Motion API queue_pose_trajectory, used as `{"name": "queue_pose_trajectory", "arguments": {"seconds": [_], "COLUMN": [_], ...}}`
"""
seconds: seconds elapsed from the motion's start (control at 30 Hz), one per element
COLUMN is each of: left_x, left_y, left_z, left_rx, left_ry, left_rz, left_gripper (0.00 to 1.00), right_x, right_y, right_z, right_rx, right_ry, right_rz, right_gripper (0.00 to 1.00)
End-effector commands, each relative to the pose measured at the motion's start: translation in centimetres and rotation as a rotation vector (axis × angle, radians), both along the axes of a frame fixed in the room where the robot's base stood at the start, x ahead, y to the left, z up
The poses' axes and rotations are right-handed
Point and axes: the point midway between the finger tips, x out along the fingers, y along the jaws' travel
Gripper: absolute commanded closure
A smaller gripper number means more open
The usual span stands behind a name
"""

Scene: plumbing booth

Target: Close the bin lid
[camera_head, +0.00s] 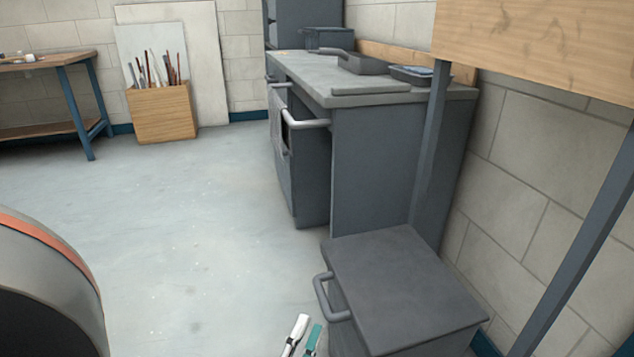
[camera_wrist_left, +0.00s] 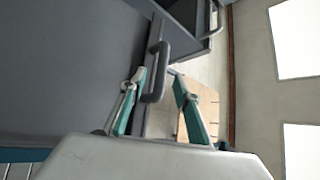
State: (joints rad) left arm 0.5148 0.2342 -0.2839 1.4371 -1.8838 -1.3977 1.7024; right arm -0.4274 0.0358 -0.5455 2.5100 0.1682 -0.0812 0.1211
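The dark grey bin (camera_head: 345,338) stands at the lower right in the head view, beside the counter. Its lid (camera_head: 405,285) lies about flat on top, with no clear gap visible. A bar handle (camera_head: 324,298) sticks out on the bin's left side; it also shows in the left wrist view (camera_wrist_left: 156,86). My left gripper (camera_head: 308,326) is just below and left of the handle in the head view. In the left wrist view its teal and white fingers (camera_wrist_left: 159,73) are spread, with the handle between them in the picture; contact cannot be told. My right gripper is not in view.
A wooden board on metal legs (camera_head: 540,40) is close on the right. A wooden box (camera_head: 162,112) stands at the back left. Open floor (camera_head: 190,240) lies left of the bin.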

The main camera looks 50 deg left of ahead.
Motion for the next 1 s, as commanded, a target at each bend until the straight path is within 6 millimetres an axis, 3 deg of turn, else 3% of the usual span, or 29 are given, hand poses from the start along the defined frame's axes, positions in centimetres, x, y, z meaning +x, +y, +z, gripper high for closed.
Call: {"name": "queue_pose_trajectory", "arguments": {"seconds": [0.1,0.3,1.0], "left_x": [-1.6,-3.0,-3.1], "left_y": [-0.8,-1.4,-1.3], "left_z": [-0.9,-1.4,-1.6], "left_rx": [0.000,0.000,-0.010], "left_ry": [0.003,0.001,0.004], "left_rz": [0.000,0.001,0.005], "left_gripper": [0.68,0.68,0.68], "right_x": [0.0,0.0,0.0], "right_y": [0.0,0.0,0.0], "right_z": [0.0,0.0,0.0], "right_rx": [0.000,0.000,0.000], "right_ry": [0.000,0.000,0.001], "right_rz": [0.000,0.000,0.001], "right_gripper": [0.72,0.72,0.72]}}
